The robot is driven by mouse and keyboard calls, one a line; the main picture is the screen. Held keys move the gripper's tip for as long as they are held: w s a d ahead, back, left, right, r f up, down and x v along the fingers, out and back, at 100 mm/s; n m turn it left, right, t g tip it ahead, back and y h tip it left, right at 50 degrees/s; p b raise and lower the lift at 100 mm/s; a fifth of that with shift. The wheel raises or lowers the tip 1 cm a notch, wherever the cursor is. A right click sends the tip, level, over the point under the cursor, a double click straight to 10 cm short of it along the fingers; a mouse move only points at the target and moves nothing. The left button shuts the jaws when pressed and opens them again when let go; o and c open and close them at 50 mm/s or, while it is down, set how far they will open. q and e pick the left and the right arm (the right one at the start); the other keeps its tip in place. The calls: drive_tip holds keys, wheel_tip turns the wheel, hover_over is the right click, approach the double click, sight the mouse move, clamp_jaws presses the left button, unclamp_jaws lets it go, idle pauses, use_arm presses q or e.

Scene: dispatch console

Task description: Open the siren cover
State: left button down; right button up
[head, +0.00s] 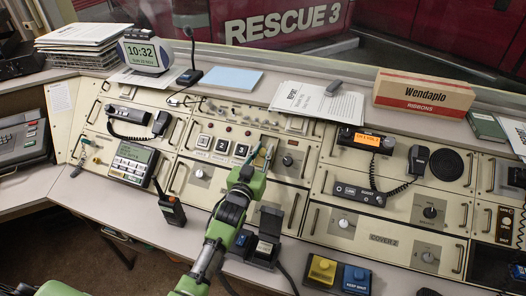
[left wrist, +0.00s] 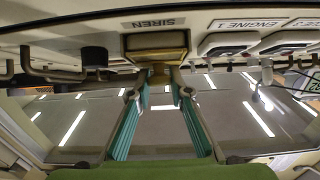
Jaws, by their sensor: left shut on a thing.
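My left gripper (head: 263,158) is over the console's middle panel, just right of the row of numbered buttons. In the left wrist view, its two teal fingers (left wrist: 158,90) close in on a small brass-coloured part at the front of the yellow-brown siren cover (left wrist: 157,43). The cover sits against the panel beside the label SIREN (left wrist: 154,23), which appears upside down. It looks lowered, though its hinge side is hidden. In the head view the gripper hides most of the cover. My right gripper is not in view.
Numbered buttons (head: 222,146) are left of the gripper, and a black knob (head: 287,160) is right of it. A handheld radio (head: 171,208) stands on the front ledge. Black boxes (head: 263,250) and yellow (head: 322,271) and blue (head: 356,279) buttons lie near the front edge.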

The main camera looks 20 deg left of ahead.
use_arm(q)
drive_tip(key=w+r, duration=0.1)
drive_tip(key=w, duration=0.1)
drive_tip(key=w+r, duration=0.1)
drive_tip(key=w, duration=0.1)
drive_tip(key=shift+w+d+r, duration=0.1)
drive_tip(key=shift+r, duration=0.2)
drive_tip(key=c, duration=1.8)
unclamp_jaws()
drive_tip(key=shift+c, duration=0.2)
drive_tip(key=s, duration=1.2)
drive_tip(key=shift+a, duration=0.2)
drive_tip(key=shift+s, duration=0.1)
